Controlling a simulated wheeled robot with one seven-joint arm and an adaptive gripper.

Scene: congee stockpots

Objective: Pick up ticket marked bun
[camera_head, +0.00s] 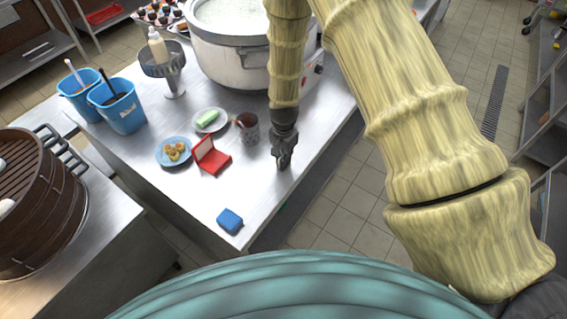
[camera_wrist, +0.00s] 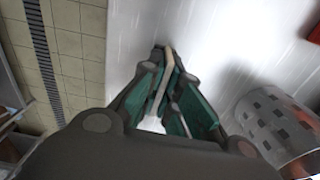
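My gripper (camera_head: 283,163) points down over the right part of the steel table, close to its edge and right of the patterned cup. In the wrist view the green-padded fingers of my gripper (camera_wrist: 168,62) come together at the tips around a thin pale card, seen edge-on, which looks like a ticket (camera_wrist: 164,78). No marking on it can be read, so I cannot tell whether it says bun. In the head view the card is too small to make out at the fingertips.
A patterned cup (camera_head: 247,128) stands just left of my gripper. A red open box (camera_head: 213,160), a blue plate (camera_head: 163,148) with food, a white plate (camera_head: 222,121) with a green item and a blue block (camera_head: 229,219) are farther left. A large pot (camera_head: 222,58) stands behind.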

